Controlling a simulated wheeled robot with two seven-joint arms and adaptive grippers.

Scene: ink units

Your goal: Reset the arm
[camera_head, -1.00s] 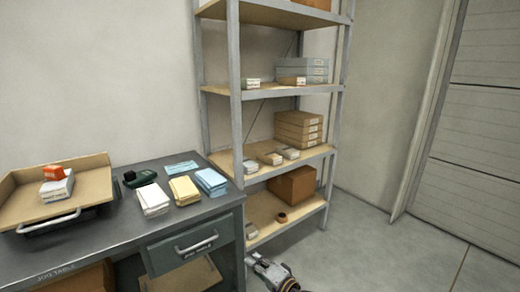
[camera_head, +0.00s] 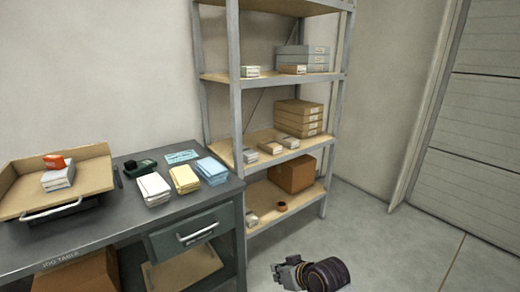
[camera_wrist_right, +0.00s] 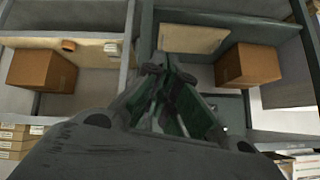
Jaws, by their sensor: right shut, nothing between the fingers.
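My right gripper (camera_head: 279,274) shows at the bottom middle of the head view, low over the floor in front of the shelf, with part of my dark right arm beside it. In the right wrist view, the gripper (camera_wrist_right: 154,68) is shut, its fingertips together and nothing between them. It is apart from the desk and the shelf. My left gripper is in neither view.
The desk (camera_head: 85,236) at left holds a tray (camera_head: 90,182) and paper stacks. The metal shelf (camera_head: 236,130) carries boxes, with a brown carton (camera_head: 292,174) and a tape roll (camera_head: 282,207) low down. The floor (camera_head: 400,245) at right is clear.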

